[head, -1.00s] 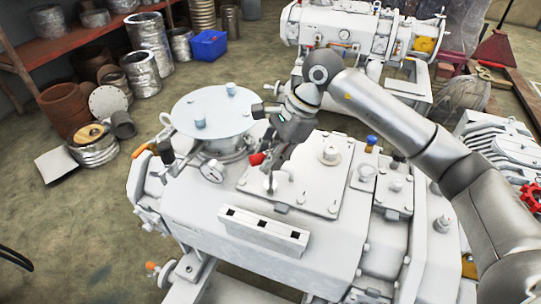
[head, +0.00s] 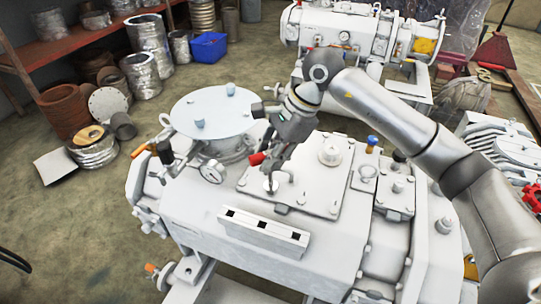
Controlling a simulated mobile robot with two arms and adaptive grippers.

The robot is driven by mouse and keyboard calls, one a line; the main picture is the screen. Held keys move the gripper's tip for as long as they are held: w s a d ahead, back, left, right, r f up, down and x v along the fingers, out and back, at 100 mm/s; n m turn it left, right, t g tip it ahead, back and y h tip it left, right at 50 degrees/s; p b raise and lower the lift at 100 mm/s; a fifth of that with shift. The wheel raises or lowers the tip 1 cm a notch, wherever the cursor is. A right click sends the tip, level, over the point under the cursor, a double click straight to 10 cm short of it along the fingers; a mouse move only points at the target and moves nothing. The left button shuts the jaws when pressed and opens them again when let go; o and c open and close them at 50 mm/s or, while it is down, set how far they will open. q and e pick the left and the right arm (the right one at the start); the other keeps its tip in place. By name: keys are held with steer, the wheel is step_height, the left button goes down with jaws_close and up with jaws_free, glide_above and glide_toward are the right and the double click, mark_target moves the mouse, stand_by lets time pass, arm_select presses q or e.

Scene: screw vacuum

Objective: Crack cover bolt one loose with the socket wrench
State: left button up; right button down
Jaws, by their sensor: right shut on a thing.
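My right gripper (head: 278,168) reaches in from the right over the top of a white vacuum pump (head: 220,205). It is shut on the socket wrench, whose red handle end (head: 257,159) sticks out to the left of the fingers. The wrench's lower end (head: 270,184) stands at the front left part of a flat cover plate (head: 322,196). The bolt under it is hidden, and I cannot tell how far the socket sits on it. Other bolts show on the plate, such as one at its front edge (head: 301,201). My left gripper is not in view.
A round grey lid (head: 212,104) and a pressure gauge (head: 213,172) stand close left of the wrench. A white slotted block (head: 264,230) lies in front. A second pump (head: 345,35) stands behind. Metal cans and a blue crate (head: 208,47) are at the back left.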

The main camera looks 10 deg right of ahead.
steer(key=shift+f+b, duration=0.65)
steer(key=shift+b, duration=0.05)
steer(key=shift+n, duration=0.3)
steer(key=shift+n+g+b, duration=0.6)
steer(key=shift+n+b, duration=0.05)
steer(key=shift+n, duration=0.45)
steer(key=shift+r+p, duration=1.3)
steer(key=shift+r, duration=1.25)
steer(key=shift+s+f, duration=0.1)
